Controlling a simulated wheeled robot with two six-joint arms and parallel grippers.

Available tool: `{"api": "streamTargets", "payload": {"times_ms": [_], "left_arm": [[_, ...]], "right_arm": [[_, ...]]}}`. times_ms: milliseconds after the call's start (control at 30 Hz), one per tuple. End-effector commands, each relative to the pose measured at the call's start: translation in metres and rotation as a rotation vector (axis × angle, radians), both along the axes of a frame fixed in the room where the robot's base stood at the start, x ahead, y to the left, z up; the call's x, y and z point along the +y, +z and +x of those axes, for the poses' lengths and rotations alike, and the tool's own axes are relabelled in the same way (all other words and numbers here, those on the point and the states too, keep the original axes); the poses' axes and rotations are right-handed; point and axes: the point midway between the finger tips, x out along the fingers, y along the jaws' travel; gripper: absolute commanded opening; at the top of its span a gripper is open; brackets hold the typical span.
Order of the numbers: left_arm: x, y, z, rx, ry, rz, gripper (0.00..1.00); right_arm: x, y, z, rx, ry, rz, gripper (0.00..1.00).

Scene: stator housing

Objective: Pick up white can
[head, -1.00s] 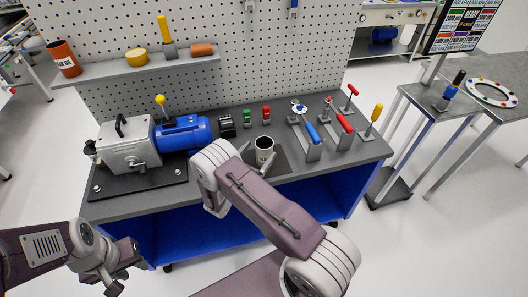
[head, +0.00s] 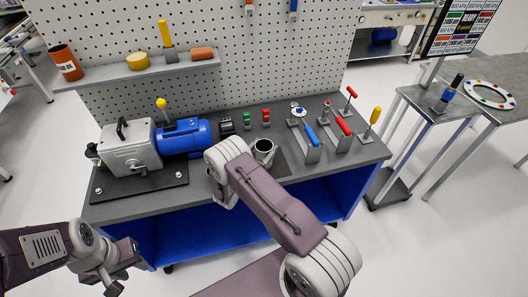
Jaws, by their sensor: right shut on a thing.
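The white can (head: 263,146) stands open end up near the front middle of the grey workbench (head: 225,205). Its inside looks dark. I cannot tell whether the can is clear of the bench top. My left gripper (head: 115,285) hangs low at the left, in front of the bench and away from the can; its jaw gap is not clear.
A blue motor with a grey housing (head: 132,154) stands to the left of the can. Green and red switches (head: 256,119) stand behind it. Several levers with coloured handles (head: 311,138) stand to the right.

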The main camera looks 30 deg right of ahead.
Motion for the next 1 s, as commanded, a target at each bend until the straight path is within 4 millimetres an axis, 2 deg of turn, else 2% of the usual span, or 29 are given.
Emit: {"api": "streamTargets", "payload": {"times_ms": [167, 267, 700, 833, 1000], "left_arm": [[0.000, -0.002, 0.000, 0.000, 0.000, 0.000, 0.36], [0.000, -0.005, 0.000, 0.000, 0.000, 0.000, 0.36], [0.000, -0.012, 0.000, 0.000, 0.000, 0.000, 0.36], [0.000, -0.013, 0.000, 0.000, 0.000, 0.000, 0.36], [0.000, -0.013, 0.000, 0.000, 0.000, 0.000, 0.36]], "right_arm": [[0.000, 0.017, 0.001, -0.004, 0.000, 0.000, 0.11], [0.000, 0.038, 0.001, -0.006, 0.000, -0.001, 0.11], [-0.049, 0.097, -0.084, -0.001, -0.003, 0.000, 0.11], [-0.057, 0.107, -0.096, -0.002, -0.002, -0.001, 0.11], [-0.059, 0.110, -0.101, -0.001, 0.000, 0.000, 0.11]]}}
